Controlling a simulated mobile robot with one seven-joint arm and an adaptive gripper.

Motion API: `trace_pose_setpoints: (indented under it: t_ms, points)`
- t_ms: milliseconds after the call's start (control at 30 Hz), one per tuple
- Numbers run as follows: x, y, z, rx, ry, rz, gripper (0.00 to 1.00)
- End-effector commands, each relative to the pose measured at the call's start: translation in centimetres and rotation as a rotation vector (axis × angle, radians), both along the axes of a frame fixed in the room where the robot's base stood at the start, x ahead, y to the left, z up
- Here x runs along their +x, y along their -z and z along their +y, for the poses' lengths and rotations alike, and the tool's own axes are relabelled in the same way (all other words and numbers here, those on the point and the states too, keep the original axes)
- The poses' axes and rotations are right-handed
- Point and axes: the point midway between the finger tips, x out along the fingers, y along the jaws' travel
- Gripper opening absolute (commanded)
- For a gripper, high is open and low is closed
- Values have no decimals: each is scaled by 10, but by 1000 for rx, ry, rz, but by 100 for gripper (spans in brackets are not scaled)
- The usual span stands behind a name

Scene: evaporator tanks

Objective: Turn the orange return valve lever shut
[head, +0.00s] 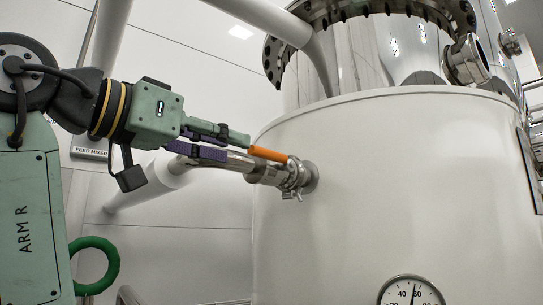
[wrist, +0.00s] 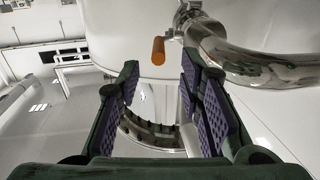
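The orange return valve lever (head: 268,154) sticks out to the left from a metal valve (head: 272,174) on the side of the white tank. In the wrist view the lever (wrist: 158,50) shows as a short orange bar just beyond my fingertips, roughly midway between them. My gripper (head: 238,149) is level with the lever's free end, to its left in the head view. In the wrist view my gripper (wrist: 160,70) is open, with purple pads apart and nothing between them. Whether a fingertip touches the lever, I cannot tell.
A polished metal pipe (wrist: 255,63) curves from the valve close to the right finger. The white tank wall (head: 400,190) stands behind the lever. A round gauge (head: 411,291) is low on the tank. A green ring-shaped handwheel (head: 112,267) is at lower left.

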Motion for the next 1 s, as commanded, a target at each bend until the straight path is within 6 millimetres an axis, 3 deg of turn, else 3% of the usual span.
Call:
trace_pose_setpoints:
  t_ms: [600,1000]
  points:
    - [69,-1,-67,-2,-1,-2,34]
    - [76,0,-73,-2,-2,-2,34]
